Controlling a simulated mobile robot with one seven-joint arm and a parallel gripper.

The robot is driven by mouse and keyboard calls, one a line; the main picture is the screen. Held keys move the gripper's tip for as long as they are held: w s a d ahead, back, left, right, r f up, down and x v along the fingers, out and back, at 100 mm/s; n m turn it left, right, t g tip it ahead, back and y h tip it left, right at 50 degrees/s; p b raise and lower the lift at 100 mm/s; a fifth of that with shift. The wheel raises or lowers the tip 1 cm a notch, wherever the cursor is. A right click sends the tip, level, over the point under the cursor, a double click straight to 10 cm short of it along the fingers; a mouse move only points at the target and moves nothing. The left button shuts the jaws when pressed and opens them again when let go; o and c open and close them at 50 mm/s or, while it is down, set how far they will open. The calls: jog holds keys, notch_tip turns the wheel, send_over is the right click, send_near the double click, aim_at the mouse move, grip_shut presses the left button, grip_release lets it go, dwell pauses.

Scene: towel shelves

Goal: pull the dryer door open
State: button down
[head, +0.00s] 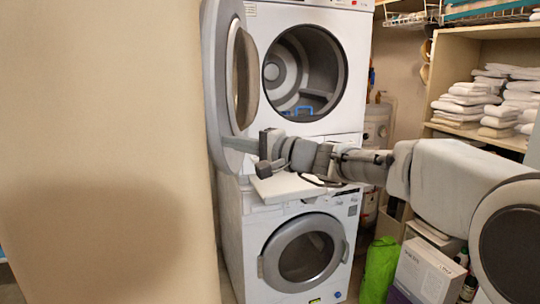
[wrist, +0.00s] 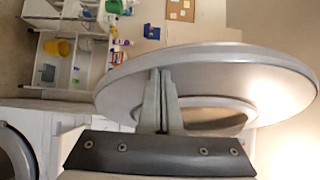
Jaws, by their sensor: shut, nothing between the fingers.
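The dryer (head: 345,70) is the upper machine of a white stack in the head view. Its round grey-rimmed dryer door (head: 216,70) stands wide open, swung to the left, and the dark drum opening shows. My gripper (head: 238,144) is at the lower part of the door, with its fingers pointing left. In the wrist view the fingers (wrist: 160,75) are together, with nothing between them, in front of the door's round rim (wrist: 205,66). They overlap the door in the picture; I cannot tell whether they touch it.
A washer (head: 229,225) with its round door closed stands below. A white pull-out shelf (head: 285,188) juts out under my gripper. A beige wall (head: 100,110) fills the left. Towel shelves (head: 455,129), a green bag (head: 379,268) and a box (head: 425,273) are on the right.

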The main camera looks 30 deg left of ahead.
jog(key=s+a, duration=0.3)
jog(key=a, duration=0.2)
jog(key=shift+s+a+b, duration=0.15)
jog(key=shift+a+b, duration=0.15)
jog(key=shift+b, duration=0.15)
jog(key=s+d+b, duration=0.3)
jog(key=d+b, duration=0.1)
jog(key=d, duration=0.8)
jog(key=shift+s+d, duration=0.35)
